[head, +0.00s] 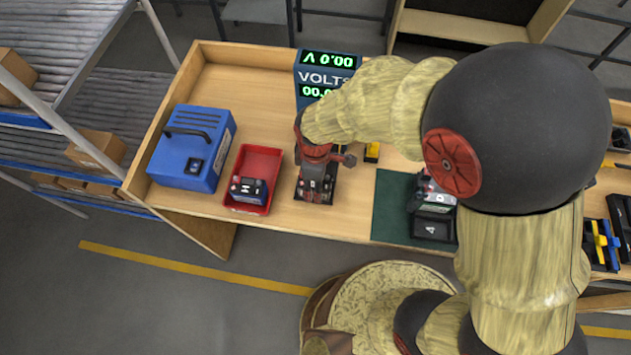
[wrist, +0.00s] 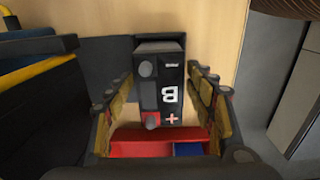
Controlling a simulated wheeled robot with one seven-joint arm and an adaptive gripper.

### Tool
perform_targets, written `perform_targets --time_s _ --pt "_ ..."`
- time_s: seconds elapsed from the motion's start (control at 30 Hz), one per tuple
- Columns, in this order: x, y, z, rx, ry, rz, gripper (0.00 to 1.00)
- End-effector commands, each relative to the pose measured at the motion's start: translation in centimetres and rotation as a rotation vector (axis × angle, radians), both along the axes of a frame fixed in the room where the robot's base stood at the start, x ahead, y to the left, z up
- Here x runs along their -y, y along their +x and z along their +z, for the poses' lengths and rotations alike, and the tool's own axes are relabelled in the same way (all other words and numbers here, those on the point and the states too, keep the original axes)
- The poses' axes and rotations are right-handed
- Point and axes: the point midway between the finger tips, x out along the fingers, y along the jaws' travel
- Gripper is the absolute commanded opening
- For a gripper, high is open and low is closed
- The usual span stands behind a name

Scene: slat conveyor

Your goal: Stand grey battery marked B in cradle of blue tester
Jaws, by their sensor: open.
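The grey and black battery marked B (wrist: 170,85) is in the middle of the wrist view, with a red plus sign on its face. My gripper (wrist: 160,105) is open, with one finger on each side of the battery and a visible gap at each side. In the head view my gripper (head: 316,184) points down at the bench in front of the blue tester (head: 312,76), whose display reads 00.0 volts. A dark flat part (wrist: 108,68) lies behind the battery; I cannot tell whether it is the cradle. The arm hides part of the tester.
A red tray (head: 247,209) holding another battery (head: 250,188) is left of my gripper, beside a blue case (head: 190,148). A green mat (head: 390,205) with another battery lies to the right. A small yellow object (head: 372,150) is close by.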

Motion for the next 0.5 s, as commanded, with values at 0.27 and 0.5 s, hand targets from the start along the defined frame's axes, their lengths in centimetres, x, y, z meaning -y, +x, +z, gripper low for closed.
perform_targets --time_s 0.27,0.5 --pt "0.0 0.0 0.0 -0.001 -0.001 0.000 0.59" --pt "0.0 0.1 1.7 0.002 0.002 0.000 0.59"
